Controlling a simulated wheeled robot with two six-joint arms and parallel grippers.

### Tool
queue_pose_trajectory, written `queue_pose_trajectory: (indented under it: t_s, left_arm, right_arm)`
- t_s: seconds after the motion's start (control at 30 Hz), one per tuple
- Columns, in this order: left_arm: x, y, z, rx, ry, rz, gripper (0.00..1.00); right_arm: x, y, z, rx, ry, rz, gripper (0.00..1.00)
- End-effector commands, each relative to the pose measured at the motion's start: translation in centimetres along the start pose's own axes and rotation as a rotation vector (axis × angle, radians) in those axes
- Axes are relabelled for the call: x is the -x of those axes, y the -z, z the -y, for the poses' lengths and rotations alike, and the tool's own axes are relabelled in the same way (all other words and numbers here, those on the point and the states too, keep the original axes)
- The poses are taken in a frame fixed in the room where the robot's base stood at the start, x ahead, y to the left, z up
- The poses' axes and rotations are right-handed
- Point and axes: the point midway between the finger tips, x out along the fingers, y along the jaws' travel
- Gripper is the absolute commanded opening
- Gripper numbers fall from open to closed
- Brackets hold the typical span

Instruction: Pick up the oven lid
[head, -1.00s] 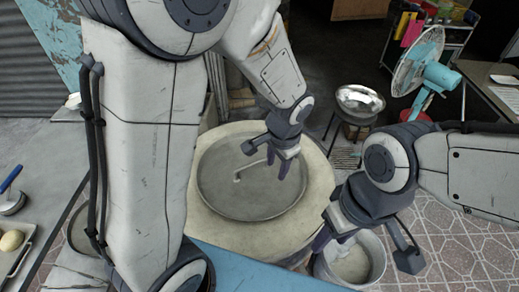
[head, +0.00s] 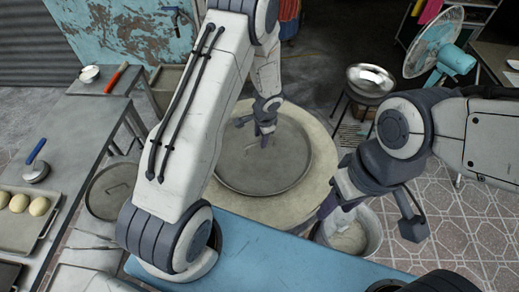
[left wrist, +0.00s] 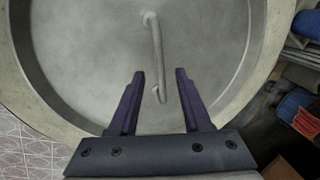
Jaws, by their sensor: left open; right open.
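The oven lid (head: 285,175) is a round grey metal disc on top of the pale barrel oven (head: 322,165). In the left wrist view, the lid (left wrist: 90,60) shows a thin bar handle (left wrist: 156,50). My left gripper (head: 265,137) is over the lid in the head view, hiding much of the handle. In the left wrist view, its open fingers (left wrist: 157,76) stand either side of the handle's near end. It holds nothing, and I cannot tell the exact height gap. My right gripper (head: 322,212) is beside the oven's right edge, above a bucket, open, its fingertips partly hidden.
The bucket (head: 372,232) stands right of the oven. A metal bowl (head: 370,78) on a stand and a blue fan (head: 455,60) are behind it. At left are another round lid (head: 98,200) and a tray (head: 45,235) with dough balls on a table.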

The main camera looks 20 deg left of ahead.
Motion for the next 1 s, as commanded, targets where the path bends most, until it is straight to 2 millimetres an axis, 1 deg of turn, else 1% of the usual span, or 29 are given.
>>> queue_pose_trajectory:
  t_s: [0.03,0.13,0.23,0.33,0.53,0.57,0.6,0.67,0.7,1.0]
  left_arm:
    - [-0.8,0.0,0.0,-0.001,-0.003,0.003,0.49]
    - [-2.3,0.2,0.0,0.000,-0.003,0.003,0.49]
    - [-3.6,0.2,0.1,0.001,-0.001,0.002,0.49]
    - [-4.2,0.2,0.1,0.001,-0.001,0.001,0.49]
    - [-4.2,0.2,0.1,0.002,-0.001,0.001,0.49]
    - [-4.2,0.2,0.1,0.002,-0.001,0.001,0.45]
    - [-4.2,0.2,0.1,0.002,-0.001,0.001,0.29]
    - [-4.2,0.2,0.1,0.002,-0.001,0.001,0.07]
    - [-4.2,0.2,0.1,0.002,-0.001,0.001,0.00]
    - [-4.1,0.2,0.1,0.001,0.000,0.001,0.00]
  right_arm:
    - [0.2,0.0,0.0,0.000,0.000,0.000,0.50]
    - [0.4,0.0,0.0,0.000,0.000,0.000,0.50]
    - [0.0,0.0,0.0,0.000,0.000,0.000,0.50]
    - [0.0,0.0,0.0,0.000,0.000,0.000,0.50]
    - [0.0,0.0,0.0,0.000,0.000,0.000,0.50]
    - [0.0,0.0,0.0,0.000,0.000,0.000,0.50]
    - [0.0,0.0,0.0,0.000,0.000,0.000,0.50]
    - [0.0,0.0,0.0,0.000,0.000,0.000,0.50]
    - [0.0,0.0,0.0,0.000,0.000,0.000,0.50]
    - [0.0,0.0,0.0,0.000,0.000,0.000,0.50]
